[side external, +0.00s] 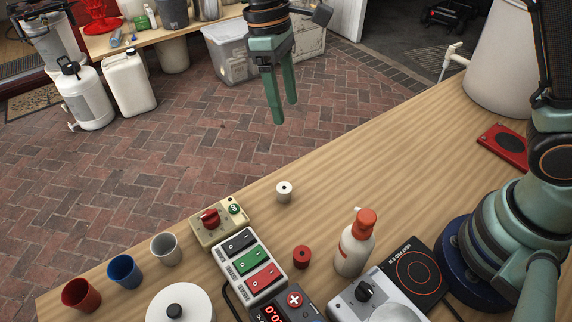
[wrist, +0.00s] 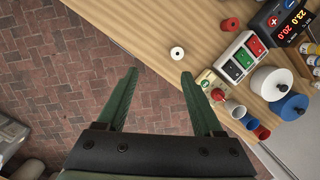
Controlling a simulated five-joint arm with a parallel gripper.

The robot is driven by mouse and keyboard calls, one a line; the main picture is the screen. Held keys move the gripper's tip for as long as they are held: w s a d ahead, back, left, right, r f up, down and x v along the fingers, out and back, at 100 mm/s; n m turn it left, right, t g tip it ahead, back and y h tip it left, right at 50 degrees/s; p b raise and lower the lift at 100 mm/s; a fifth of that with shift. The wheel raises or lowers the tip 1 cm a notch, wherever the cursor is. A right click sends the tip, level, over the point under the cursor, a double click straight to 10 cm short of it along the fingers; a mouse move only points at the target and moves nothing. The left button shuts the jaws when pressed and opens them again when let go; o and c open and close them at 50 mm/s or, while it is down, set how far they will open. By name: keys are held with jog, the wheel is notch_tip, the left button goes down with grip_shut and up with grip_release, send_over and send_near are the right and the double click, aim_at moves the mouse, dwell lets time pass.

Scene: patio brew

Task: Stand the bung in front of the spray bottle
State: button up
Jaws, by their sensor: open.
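Two small bung-like cylinders with a dark hole in the top stand on the wooden table. The white bung (side external: 284,192) is near the table's far edge, and the red bung (side external: 302,257) is just left of the spray bottle. The spray bottle (side external: 355,250), white with an orange-red head, stands upright by the hotplate. My gripper (side external: 284,112) is open and empty, high beyond the far edge. In the wrist view, the white bung (wrist: 177,53) lies just past my open fingertips (wrist: 159,73), and the red bung (wrist: 230,24) is farther up right. The spray bottle is not seen there.
Red, blue and grey cups (side external: 125,271) line the left. A hotplate (side external: 415,275) is right of the bottle. The table (side external: 390,165) is clear behind the bottle.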

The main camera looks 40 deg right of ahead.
jog(key=s+d+r+m+t, duration=0.3)
jog(key=s+d, duration=0.2)
jog(key=d, duration=0.3)
jog(key=s+d+r+m+t, duration=0.3)
jog(key=s+d+t, duration=0.1)
jog(key=d, duration=0.5)
jog(key=shift+s+r+m+t+y, duration=0.3)
jog(key=shift+s+y, duration=0.1)
jog(key=shift+s, duration=0.25)
